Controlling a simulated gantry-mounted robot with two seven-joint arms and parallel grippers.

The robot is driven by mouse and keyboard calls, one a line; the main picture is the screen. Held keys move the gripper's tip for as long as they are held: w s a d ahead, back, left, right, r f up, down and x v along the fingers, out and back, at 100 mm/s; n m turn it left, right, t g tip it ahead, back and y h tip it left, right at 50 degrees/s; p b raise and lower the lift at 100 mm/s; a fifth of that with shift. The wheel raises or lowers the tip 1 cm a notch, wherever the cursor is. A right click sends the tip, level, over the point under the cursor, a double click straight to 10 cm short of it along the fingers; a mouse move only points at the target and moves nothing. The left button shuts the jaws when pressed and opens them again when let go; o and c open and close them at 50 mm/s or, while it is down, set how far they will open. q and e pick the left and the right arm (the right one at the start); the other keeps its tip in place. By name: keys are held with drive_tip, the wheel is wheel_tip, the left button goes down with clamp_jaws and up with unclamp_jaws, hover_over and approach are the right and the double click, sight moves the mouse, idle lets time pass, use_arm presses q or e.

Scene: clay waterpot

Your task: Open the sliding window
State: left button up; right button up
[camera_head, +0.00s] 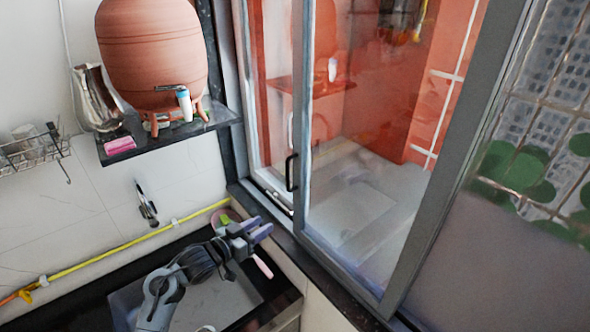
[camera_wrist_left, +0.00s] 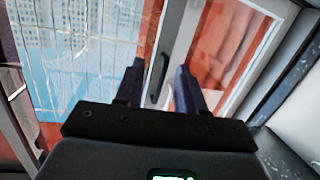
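The sliding window (camera_head: 365,190) has glass panels in grey frames and fills the middle of the head view. A dark vertical handle (camera_head: 291,172) sits on the frame where the panels meet. My left gripper (camera_head: 256,231) is below and left of the handle, apart from it in the head view. In the left wrist view my left gripper (camera_wrist_left: 160,84) has its two dark fingers spread and empty. The handle (camera_wrist_left: 160,82) appears between them there, on the window frame beyond the fingertips. My right gripper is not in view.
A clay waterpot (camera_head: 152,45) with a tap stands on a dark wall shelf (camera_head: 222,115) at upper left. A wire rack (camera_head: 30,150) hangs at far left. A yellow pipe (camera_head: 130,243) runs along the wall above the sink counter. A grille (camera_head: 545,110) is at right.

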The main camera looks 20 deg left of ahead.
sight(287, 176)
use_arm(q)
drive_tip(key=w+r+t+b, duration=0.2)
drive_tip(key=w+r, duration=0.2)
drive_tip(key=r, duration=0.4)
drive_tip(key=shift+m, duration=0.3)
drive_tip(key=x, duration=0.5)
drive_tip(key=p+x, duration=0.1)
drive_tip(key=x, duration=0.1)
drive_tip(key=shift+w+a, duration=0.2)
drive_tip(key=shift+w, duration=0.15)
drive_tip(key=shift+x, duration=1.1)
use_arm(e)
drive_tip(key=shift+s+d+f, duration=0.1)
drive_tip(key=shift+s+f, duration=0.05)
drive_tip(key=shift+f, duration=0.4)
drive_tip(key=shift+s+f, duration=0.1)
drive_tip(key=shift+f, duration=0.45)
use_arm(q)
clamp_jaws()
